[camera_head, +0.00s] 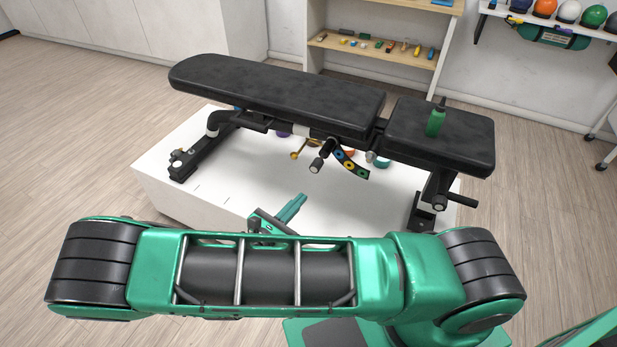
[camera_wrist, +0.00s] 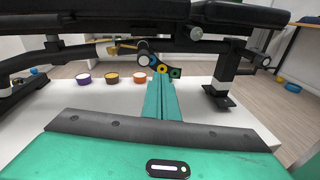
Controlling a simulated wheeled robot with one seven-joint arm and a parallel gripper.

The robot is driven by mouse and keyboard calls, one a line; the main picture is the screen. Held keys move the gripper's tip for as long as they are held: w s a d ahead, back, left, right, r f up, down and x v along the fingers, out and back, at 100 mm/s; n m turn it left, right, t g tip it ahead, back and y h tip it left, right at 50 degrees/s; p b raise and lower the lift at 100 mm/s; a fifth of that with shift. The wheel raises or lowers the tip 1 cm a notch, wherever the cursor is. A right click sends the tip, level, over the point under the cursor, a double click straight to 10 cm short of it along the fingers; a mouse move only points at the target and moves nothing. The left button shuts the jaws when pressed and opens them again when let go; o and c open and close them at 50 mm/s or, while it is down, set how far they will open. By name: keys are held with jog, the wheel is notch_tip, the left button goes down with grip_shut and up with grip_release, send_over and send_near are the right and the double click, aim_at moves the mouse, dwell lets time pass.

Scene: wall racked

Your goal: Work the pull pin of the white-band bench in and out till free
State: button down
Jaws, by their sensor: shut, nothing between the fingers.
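The bench (camera_head: 280,92) has black pads and a dark frame with a white band (camera_head: 300,131), and stands on a white platform. A dark knob with a pale end (camera_head: 317,165), which looks like the pull pin, sticks out under the pads beside a curved plate with coloured holes (camera_head: 350,163). In the wrist view the knob (camera_wrist: 144,59) is just above and left of my fingertips. My gripper (camera_head: 302,198) has teal fingers, shut together and empty, in front of and below the knob, apart from it in the head view. The fingers also show in the wrist view (camera_wrist: 160,78).
The white platform (camera_head: 165,185) has free room in front of the bench. Purple (camera_wrist: 83,78), brown (camera_wrist: 111,77) and orange (camera_wrist: 140,78) cups stand under the frame. A green bottle (camera_head: 436,121) stands on the seat pad. Shelves (camera_head: 375,52) with small items are behind.

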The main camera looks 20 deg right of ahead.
aim_at(313, 169)
jog(key=w+d+n+t, duration=0.1)
jog(key=w+d, duration=0.1)
jog(key=w, duration=0.1)
jog(key=w+d+f+n, duration=0.1)
jog(key=w+d, duration=0.1)
jog(key=w, duration=0.1)
jog(key=w+d+t, duration=0.1)
jog(key=w+d, duration=0.2)
jog(key=shift+w+d+f+n+t+y, duration=0.1)
jog(key=shift+w+f+n+t+y, duration=0.1)
jog(key=shift+w+n+t+y, duration=0.15)
jog(key=shift+w, duration=0.15)
dwell(0.4)
